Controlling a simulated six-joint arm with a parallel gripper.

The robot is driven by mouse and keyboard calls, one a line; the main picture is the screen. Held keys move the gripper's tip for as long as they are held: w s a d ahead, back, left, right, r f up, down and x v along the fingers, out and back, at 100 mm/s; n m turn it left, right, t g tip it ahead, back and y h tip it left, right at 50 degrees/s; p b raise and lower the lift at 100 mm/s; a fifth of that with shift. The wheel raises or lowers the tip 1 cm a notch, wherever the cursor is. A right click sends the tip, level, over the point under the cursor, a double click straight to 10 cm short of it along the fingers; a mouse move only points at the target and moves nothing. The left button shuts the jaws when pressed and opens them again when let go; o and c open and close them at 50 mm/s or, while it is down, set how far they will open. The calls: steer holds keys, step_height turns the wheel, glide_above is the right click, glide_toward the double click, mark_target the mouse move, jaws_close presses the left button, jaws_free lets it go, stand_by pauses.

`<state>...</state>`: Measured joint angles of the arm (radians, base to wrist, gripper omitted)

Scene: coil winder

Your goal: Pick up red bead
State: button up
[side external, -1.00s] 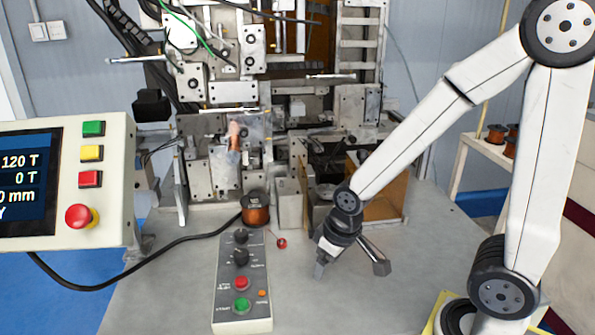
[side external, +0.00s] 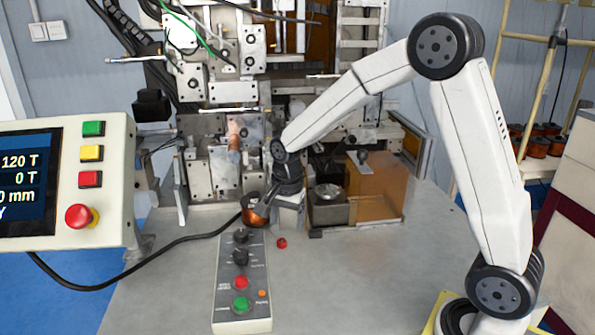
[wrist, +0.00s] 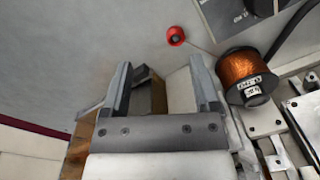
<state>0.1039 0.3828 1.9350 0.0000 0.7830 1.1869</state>
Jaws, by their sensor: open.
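The red bead (side external: 282,243) lies on the grey table, just right of the control box's upper end. In the wrist view the bead (wrist: 175,37) shows a dark centre and sits beyond the fingertips, with a thin strand running from it toward the copper spool (wrist: 246,72). My gripper (wrist: 160,64) is open, with nothing between its fingers. In the side view my gripper (side external: 264,203) is above and behind the bead, close to the copper spool (side external: 254,212) and partly overlapping it. I cannot tell whether they touch.
The control box (side external: 242,285) with knobs and buttons lies left of the bead. The winding machine (side external: 215,130) stands behind, with metal blocks (side external: 328,205) and an amber panel (side external: 380,180) at right. A black cable (side external: 150,260) runs to the left. The front right of the table is clear.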

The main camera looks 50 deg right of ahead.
mark_target(282, 241)
steer(key=w+m, duration=0.1)
steer(key=w+d+m, duration=0.1)
steer(key=m, duration=0.1)
steer(key=shift+w+d, duration=0.15)
steer(key=shift+w, duration=0.1)
steer(key=shift+w+f, duration=0.15)
steer(key=shift+f, duration=3.7)
jaws_close()
